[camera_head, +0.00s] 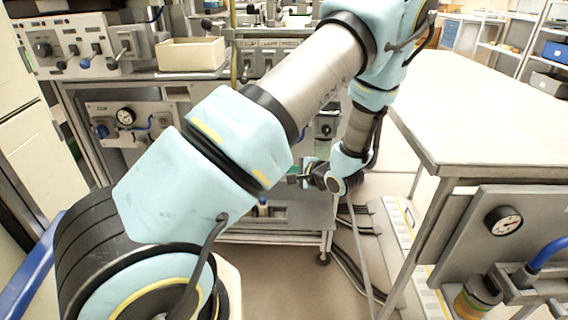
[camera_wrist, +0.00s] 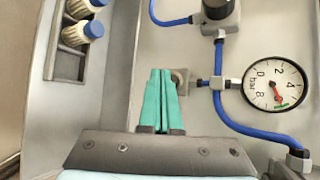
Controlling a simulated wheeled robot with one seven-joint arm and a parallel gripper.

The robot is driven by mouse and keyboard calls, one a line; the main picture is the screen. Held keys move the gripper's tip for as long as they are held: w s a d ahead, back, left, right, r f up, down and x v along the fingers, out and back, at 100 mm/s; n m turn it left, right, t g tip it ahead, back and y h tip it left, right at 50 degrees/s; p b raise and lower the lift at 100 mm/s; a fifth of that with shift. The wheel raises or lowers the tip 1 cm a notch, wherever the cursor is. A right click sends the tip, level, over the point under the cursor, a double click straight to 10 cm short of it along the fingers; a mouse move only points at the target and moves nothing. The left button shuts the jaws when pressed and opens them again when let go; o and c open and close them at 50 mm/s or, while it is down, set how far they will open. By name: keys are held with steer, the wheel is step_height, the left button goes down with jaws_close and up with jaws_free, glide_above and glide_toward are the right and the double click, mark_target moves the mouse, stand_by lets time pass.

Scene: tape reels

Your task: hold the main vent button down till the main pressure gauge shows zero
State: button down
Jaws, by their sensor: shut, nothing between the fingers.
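My gripper (camera_wrist: 160,75) has its teal fingers shut together and empty. In the wrist view the fingertips are in front of a small square metal fitting (camera_wrist: 182,76) on a grey panel and partly cover it. It may be the vent button; touching or pressing cannot be told. A round white pressure gauge (camera_wrist: 277,85) is to the right of the fingers, joined by blue hose. Its red needle points low, at the green band, away from the 0. In the head view my gripper (camera_head: 294,180) is small and dark near the far cart; its fingertips are hard to make out.
Blue hose (camera_wrist: 218,60) runs from a black-knobbed valve (camera_wrist: 216,10) past the fingers. Blue-capped bottles (camera_wrist: 80,35) stand in a rack at left. In the head view, other gauges show at left (camera_head: 125,116) and right (camera_head: 503,221). A white table (camera_head: 480,110) is at right.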

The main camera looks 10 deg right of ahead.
steer(key=shift+w+r+p, duration=0.1)
steer(key=shift+w+p, duration=0.2)
steer(key=shift+p, duration=0.3)
steer(key=shift+w+d+p, duration=0.15)
steer(key=shift+w+p, duration=0.25)
steer(key=shift+w, duration=0.1)
stand_by(2.3)
steer(key=shift+s, duration=0.1)
stand_by(2.5)
steer(key=shift+s+p, duration=0.65)
steer(key=shift+s, duration=0.15)
steer(key=shift+s+a+p, duration=0.2)
steer(key=shift+s+p, duration=0.15)
steer(key=shift+s, duration=0.45)
steer(key=shift+s+a+p, duration=0.25)
steer(key=shift+s+p, duration=0.15)
steer(key=shift+s, duration=0.4)
steer(key=shift+s+a+p, duration=0.2)
steer(key=shift+s+p, duration=0.15)
steer(key=shift+s, duration=0.45)
